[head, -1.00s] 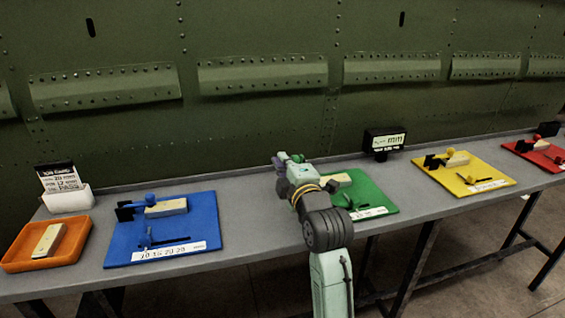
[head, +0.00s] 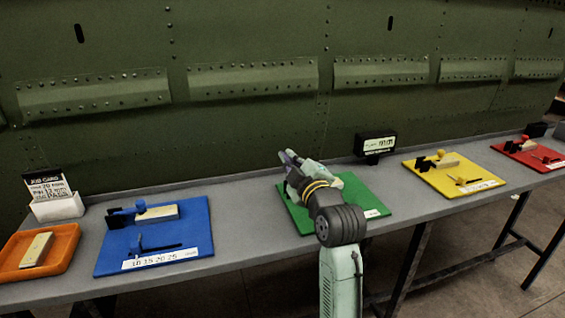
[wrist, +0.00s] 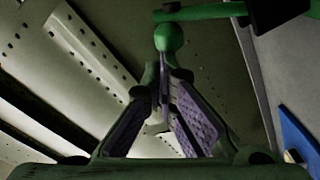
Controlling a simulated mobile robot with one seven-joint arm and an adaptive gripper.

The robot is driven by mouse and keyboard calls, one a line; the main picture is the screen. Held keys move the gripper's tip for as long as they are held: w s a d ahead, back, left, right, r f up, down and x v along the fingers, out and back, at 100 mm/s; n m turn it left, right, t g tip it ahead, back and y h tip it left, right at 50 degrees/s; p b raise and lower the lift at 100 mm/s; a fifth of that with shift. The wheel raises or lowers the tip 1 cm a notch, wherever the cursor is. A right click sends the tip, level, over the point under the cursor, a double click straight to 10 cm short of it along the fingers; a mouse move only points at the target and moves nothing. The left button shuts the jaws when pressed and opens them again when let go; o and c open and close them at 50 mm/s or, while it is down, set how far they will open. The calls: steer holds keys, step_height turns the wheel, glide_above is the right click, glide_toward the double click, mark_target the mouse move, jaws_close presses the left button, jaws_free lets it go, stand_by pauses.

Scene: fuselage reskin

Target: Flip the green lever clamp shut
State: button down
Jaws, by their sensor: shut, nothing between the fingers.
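The green lever clamp shows in the wrist view as a green ball knob (wrist: 168,37) on a green lever bar (wrist: 205,12), beside a black part (wrist: 278,10) at the top right edge. My gripper (wrist: 164,85) has its purple-padded fingers together, with the tips just below the knob in the picture. I cannot tell whether they touch it. In the head view my gripper (head: 288,157) is over the back left of the green board (head: 372,192). My arm hides the clamp there.
A blue board (head: 200,225) with a clamp lies to the left, beside an orange tray (head: 70,240) and a card holder (head: 57,208). A small display (head: 375,145) stands behind the green board. Yellow (head: 485,180) and red (head: 545,160) boards lie right. The riveted green panel (head: 250,40) rises behind.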

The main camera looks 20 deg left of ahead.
steer(key=w+r+m+p, duration=0.1)
steer(key=w+d+r+m+p, duration=0.1)
steer(key=r+m, duration=0.1)
steer(key=w+d+r+m+p, duration=0.1)
steer(key=m, duration=0.1)
steer(key=shift+w+d+r, duration=0.1)
steer(key=shift+d+r, duration=0.1)
steer(key=f+b+v, duration=0.1)
steer(key=b+v, duration=0.3)
steer(key=v, duration=0.6)
steer(key=shift+f, duration=0.15)
